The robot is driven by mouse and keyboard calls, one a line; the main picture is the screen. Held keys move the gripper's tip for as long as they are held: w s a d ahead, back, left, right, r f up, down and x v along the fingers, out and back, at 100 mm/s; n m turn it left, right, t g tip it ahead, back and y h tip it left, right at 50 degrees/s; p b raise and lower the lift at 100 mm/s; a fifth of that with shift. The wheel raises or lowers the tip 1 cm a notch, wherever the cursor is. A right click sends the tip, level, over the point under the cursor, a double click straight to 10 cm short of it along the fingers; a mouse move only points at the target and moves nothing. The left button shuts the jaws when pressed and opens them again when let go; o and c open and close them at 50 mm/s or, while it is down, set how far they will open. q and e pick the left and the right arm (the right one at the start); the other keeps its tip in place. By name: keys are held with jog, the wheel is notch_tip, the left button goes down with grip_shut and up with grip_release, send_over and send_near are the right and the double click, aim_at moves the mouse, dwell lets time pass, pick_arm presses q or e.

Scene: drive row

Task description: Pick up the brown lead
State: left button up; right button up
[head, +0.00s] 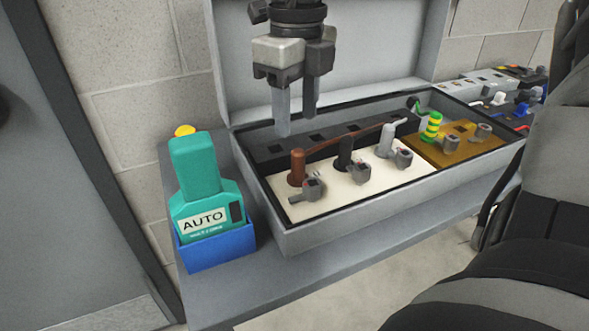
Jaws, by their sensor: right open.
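The brown lead has a brown plug (297,168) standing upright at the left of a cream panel (330,188) inside an open grey case. Its brown cable runs right and back across the case. A black lead (345,152), a light grey lead (385,142) and a green-and-yellow lead (432,126) stand to its right. My right gripper (297,116) points down from the top, open and empty, over the back of the case. In the picture it sits above the brown plug and is apart from it. My left gripper is not in view.
A teal AUTO device (202,190) stands in a blue holder (215,250) left of the case. The case's raised lid (375,60) stands behind my gripper. Switches sit beside the leads. More coloured connectors (500,90) lie at the back right.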

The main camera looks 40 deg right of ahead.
aim_at(298, 151)
notch_tip(298, 151, down, 10)
jog(key=shift+d+r, duration=0.1)
jog(key=shift+d, duration=0.05)
grip_shut()
dwell(0.4)
